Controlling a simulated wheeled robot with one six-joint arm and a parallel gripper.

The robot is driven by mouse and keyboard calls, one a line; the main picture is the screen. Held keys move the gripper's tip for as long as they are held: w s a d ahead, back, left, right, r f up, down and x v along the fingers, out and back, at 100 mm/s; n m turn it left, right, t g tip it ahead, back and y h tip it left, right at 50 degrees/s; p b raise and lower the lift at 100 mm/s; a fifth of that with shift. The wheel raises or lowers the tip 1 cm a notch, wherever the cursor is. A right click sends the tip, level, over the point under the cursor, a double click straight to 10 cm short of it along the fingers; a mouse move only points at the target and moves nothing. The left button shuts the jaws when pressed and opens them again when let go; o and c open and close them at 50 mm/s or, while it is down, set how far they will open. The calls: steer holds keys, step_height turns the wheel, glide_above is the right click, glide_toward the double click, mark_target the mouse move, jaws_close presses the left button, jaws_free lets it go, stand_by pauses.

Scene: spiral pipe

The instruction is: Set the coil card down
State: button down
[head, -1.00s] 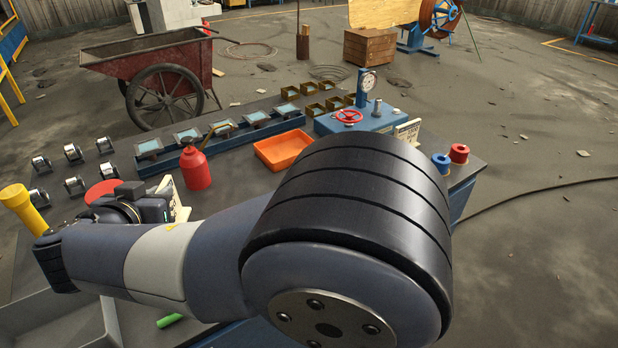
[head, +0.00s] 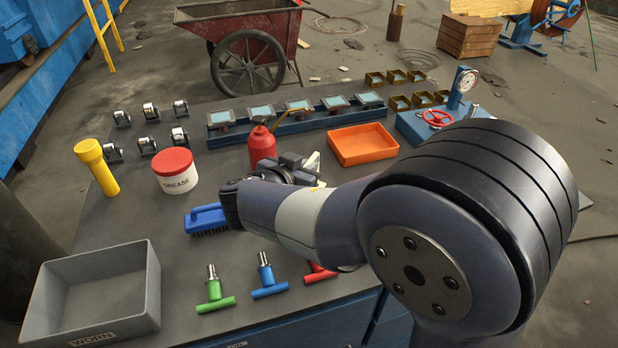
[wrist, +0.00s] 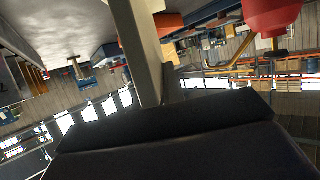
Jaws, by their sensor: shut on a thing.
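The coil card shows in the head view only as a small cream piece (head: 311,164) at the far side of my wrist, just right of the red oil can. My gripper (head: 302,172) is shut on it, above the bench, and is largely hidden behind my own arm. In the wrist view a pale upright strip (wrist: 138,50) rises past a dark block; it looks like the card seen nearly edge-on. The card's printing cannot be read. Whether its lower edge touches the bench cannot be told.
The red oil can (head: 262,148) stands close left of my gripper. An orange tray (head: 362,146) lies to the right, a grease tub (head: 175,171) and blue brush (head: 207,219) to the left. T-handled tools (head: 267,280) lie in front. A grey bin (head: 95,290) is front left.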

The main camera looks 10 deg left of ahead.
steer(key=shift+f, duration=1.55)
steer(key=shift+f, duration=0.2)
steer(key=c, duration=1.5)
jaws_free()
steer(key=shift+r, duration=0.1)
steer(key=shift+r, duration=0.2)
steer(key=b+v, duration=0.1)
steer(key=v, duration=1.1)
steer(key=shift+f, duration=0.1)
